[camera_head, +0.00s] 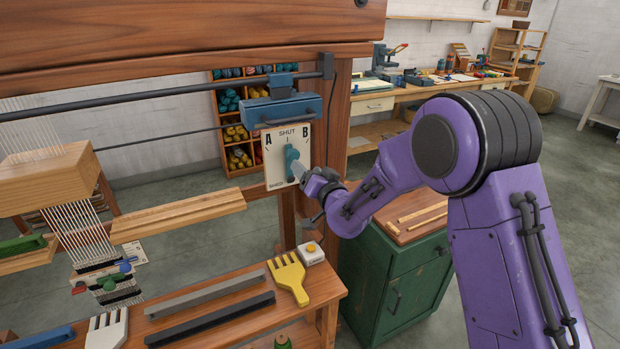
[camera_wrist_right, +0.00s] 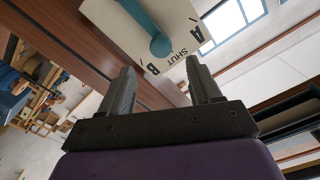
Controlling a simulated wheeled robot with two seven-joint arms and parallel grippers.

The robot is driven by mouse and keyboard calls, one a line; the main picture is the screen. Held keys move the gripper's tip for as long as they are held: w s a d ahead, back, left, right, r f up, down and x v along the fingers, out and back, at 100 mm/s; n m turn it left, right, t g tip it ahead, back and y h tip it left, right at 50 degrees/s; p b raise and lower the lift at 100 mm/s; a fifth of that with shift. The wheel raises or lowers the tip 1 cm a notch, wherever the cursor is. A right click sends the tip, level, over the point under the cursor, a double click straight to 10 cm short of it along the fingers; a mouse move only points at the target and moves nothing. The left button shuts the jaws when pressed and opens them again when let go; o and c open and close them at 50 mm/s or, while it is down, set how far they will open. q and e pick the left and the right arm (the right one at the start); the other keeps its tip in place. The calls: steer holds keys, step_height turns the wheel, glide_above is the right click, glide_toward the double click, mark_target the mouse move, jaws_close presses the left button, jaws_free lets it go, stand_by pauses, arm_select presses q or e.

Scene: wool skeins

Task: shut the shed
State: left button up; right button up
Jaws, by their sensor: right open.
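The shed control is a cream plate (camera_head: 272,174) on the loom's post, marked A, SHUT and B, with a teal lever (camera_head: 291,157) on it. The lever stands roughly upright below the SHUT mark; its exact setting is hard to tell. My right gripper (camera_head: 303,172) is close to the plate at the lever's lower right, partly covering the plate. In the right wrist view the gripper (camera_wrist_right: 160,78) is open and empty, with the lever (camera_wrist_right: 159,45) beyond the fingertips, in line with the gap. The plate (camera_wrist_right: 118,22) appears upside down there. My left gripper is not in view.
A blue box (camera_head: 282,110) hangs just above the plate. The loom's wooden beam (camera_head: 180,215) and warp threads are at left. Below, a bench holds a yellow comb (camera_head: 289,280) and grey bars (camera_head: 210,320). A green cabinet (camera_head: 395,280) stands under my right arm.

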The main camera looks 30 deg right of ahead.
steer(key=shift+s, duration=0.35)
steer(key=s+f+m+g+h, duration=0.1)
steer(key=s+f+g, duration=0.3)
steer(key=s+f, duration=0.6)
steer(key=s+f+g+h, duration=0.1)
steer(key=s+f+g, duration=0.2)
steer(key=s+f, duration=0.8)
steer(key=s+a+f+g, duration=0.2)
steer(key=s+f+g, duration=0.5)
steer(key=s+f, duration=1.1)
steer(key=s, duration=0.4)
steer(key=shift+s+a+n+g, duration=0.15)
steer(key=shift+a+n+g, duration=0.15)
steer(key=shift+n+g, duration=0.1)
steer(key=shift+c, duration=0.3)
